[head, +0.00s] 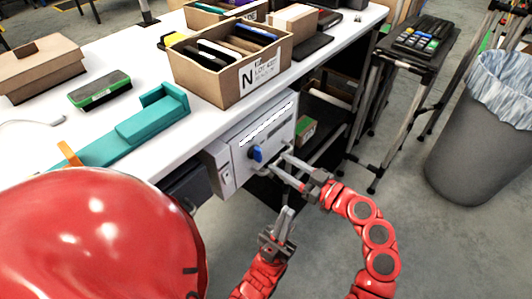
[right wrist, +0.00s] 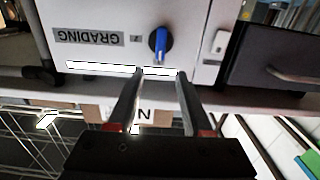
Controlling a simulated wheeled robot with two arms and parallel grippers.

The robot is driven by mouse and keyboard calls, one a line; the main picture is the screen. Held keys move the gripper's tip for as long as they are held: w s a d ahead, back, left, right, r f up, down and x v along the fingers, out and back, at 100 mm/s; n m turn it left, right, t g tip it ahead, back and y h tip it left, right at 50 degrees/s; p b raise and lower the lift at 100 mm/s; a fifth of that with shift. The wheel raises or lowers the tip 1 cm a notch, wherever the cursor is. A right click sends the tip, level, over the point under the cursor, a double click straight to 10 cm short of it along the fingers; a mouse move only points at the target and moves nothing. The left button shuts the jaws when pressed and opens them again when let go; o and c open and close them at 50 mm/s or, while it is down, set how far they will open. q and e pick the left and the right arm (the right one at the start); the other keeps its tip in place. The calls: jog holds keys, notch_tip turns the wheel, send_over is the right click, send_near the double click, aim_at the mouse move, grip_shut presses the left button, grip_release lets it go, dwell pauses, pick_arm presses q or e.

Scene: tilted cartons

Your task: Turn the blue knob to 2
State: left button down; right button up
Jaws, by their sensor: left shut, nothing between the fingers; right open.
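The blue knob (head: 257,154) sits on the front of a light grey control box (head: 279,120) under the table top. In the right wrist view the knob (right wrist: 160,45) stands out from a dark round base, its grip close to upright in that picture. I cannot read a number 2. My right gripper (head: 279,163) is open, just right of the knob; in its wrist view the fingertips (right wrist: 160,73) lie either side of the knob's line, apart from it. My left gripper (head: 285,220) is shut and empty, lower down in front of the box.
An upside-down GRADING label (right wrist: 88,37) and a white switch (right wrist: 219,42) flank the knob. A bin (head: 475,150) stands far right.

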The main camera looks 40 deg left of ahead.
aim_at(261, 151)
jog(key=a, duration=0.6)
jog(key=shift+w+a, duration=0.15)
jog(key=shift+w, duration=0.15)
grip_shut()
